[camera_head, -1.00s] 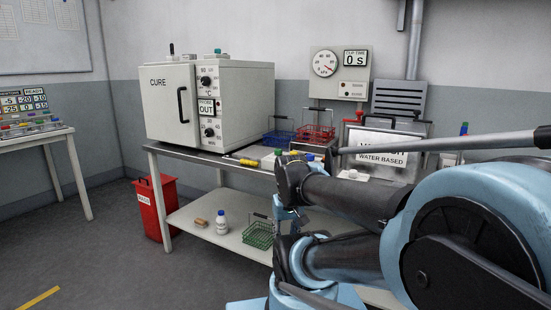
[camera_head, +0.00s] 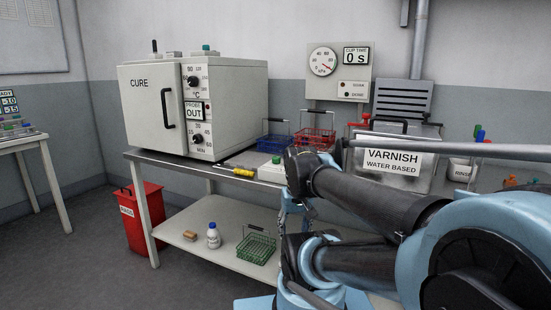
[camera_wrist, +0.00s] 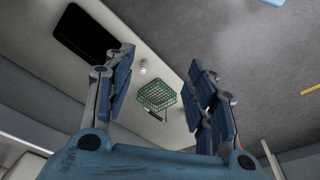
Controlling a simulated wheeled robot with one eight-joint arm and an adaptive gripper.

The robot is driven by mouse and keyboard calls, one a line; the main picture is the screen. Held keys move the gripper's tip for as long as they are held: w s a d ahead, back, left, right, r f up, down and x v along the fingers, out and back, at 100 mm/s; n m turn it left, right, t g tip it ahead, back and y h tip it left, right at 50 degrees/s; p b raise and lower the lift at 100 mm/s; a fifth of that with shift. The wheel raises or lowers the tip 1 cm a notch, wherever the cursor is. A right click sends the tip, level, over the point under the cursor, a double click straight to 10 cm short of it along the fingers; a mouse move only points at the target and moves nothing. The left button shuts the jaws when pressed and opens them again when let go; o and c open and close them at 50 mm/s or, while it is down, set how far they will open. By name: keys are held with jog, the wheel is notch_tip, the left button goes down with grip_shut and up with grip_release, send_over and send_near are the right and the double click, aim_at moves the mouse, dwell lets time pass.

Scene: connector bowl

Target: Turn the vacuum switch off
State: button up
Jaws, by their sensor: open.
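I cannot pick out a part marked as the vacuum switch. A grey wall panel (camera_head: 338,72) carries a round gauge (camera_head: 323,61), a display reading 0 S (camera_head: 356,57) and a small plate with two indicators (camera_head: 352,90) whose labels are too small to read surely. A pale box with a green top (camera_head: 272,169) sits on the bench, partly behind my arm. My gripper (camera_wrist: 163,62) is open and empty in the wrist view, its fingers apart above the lower shelf. I cannot make out its fingers in the head view.
The CURE oven (camera_head: 195,105) stands on the bench (camera_head: 200,166) at left. Blue (camera_head: 271,142) and red (camera_head: 315,137) baskets and a varnish tank (camera_head: 393,162) stand further right. A green basket (camera_head: 256,247) and white bottle (camera_head: 213,236) are on the lower shelf.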

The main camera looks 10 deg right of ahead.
jog(key=w+r+m+g, duration=0.1)
jog(key=w+r+m, duration=0.5)
jog(key=w+r, duration=1.05)
notch_tip(320, 180, up, 13)
jog(key=m+g, duration=0.1)
jog(key=m, duration=0.5)
send_over(276, 157)
jog(key=f, duration=1.7)
jog(key=shift+w+d, duration=0.15)
jog(key=shift+w, duration=0.1)
jog(key=c, duration=1.1)
